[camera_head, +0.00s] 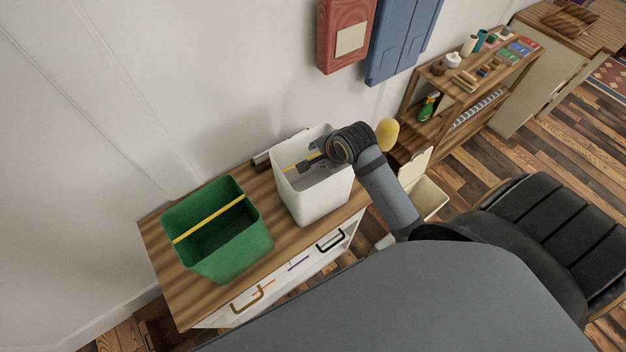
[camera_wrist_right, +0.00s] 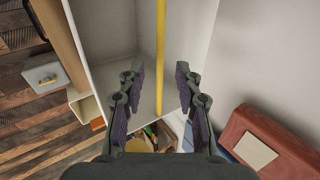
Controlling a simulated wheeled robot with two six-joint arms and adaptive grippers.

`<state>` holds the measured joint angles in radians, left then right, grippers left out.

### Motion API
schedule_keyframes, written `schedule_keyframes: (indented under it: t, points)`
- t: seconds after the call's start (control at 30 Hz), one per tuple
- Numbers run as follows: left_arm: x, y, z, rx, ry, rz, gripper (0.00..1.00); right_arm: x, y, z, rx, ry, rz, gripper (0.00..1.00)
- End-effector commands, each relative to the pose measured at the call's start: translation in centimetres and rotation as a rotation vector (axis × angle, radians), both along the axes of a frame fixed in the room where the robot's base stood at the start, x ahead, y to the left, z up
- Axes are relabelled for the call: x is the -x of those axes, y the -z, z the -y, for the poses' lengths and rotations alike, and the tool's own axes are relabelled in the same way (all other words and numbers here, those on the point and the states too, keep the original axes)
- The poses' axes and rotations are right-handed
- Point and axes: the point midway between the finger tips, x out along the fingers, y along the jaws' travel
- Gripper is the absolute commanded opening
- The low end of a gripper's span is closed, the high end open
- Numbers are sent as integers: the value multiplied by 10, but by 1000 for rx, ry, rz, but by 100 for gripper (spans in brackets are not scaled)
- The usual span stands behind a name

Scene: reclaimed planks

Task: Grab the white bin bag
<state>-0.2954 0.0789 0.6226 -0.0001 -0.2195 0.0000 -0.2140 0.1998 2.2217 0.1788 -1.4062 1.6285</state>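The white bin bag (camera_head: 318,199) is an open-topped white box with a yellow strap (camera_head: 299,163) across its top. It stands on the wooden cabinet top and also shows in the right wrist view (camera_wrist_right: 108,30). My right gripper (camera_head: 306,164) is over its opening, at the strap. In the right wrist view my right gripper (camera_wrist_right: 160,78) is open, with the yellow strap (camera_wrist_right: 161,40) running between its fingers and no finger closed on it. The strap's far end is partly hidden by the gripper in the head view. My left gripper is not in view.
A green bin (camera_head: 230,252) with a yellow strap stands to the left on the same cabinet top (camera_head: 160,262). Red (camera_head: 343,30) and blue (camera_head: 398,42) boxes hang on the wall. A shelf (camera_head: 437,122) with a green spray bottle stands at right, and a black chair (camera_head: 540,225) is nearby.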

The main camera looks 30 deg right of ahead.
Motion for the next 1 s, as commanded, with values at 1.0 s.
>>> schedule_keyframes:
  t: [1.0]
  points:
    - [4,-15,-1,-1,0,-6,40,-22,31,-1,0,0,-1,0]
